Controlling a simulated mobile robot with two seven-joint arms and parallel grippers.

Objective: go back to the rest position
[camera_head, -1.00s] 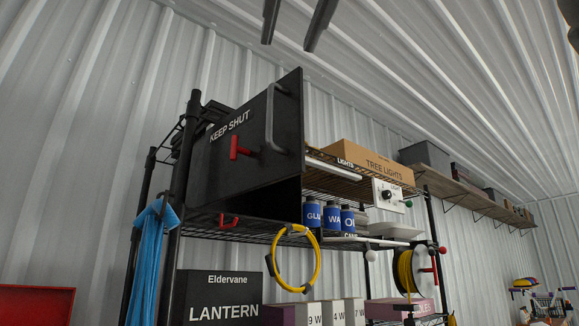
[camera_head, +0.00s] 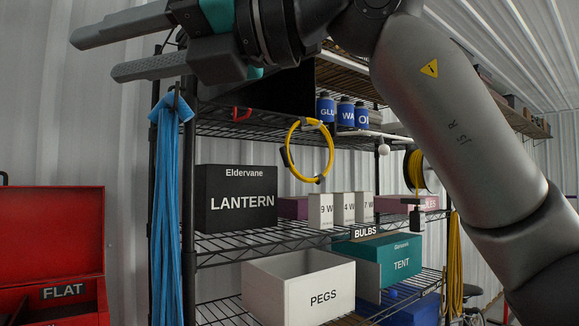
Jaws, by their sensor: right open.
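My right gripper (camera_head: 98,55) is at the upper left of the head view, with its arm coming in from the right. Its two grey fingers point left and stand apart, with nothing between them. The gripper is in front of the top of the black wire shelf rack (camera_head: 218,255), and its depth from the rack is hard to judge. My left gripper is not in view.
A blue cloth (camera_head: 166,215) hangs at the rack's left post, below the gripper. A yellow cable loop (camera_head: 330,160) hangs from the shelf. The lantern box (camera_head: 237,200) and pegs bin (camera_head: 298,288) stand lower. A red toolbox (camera_head: 52,235) is at left.

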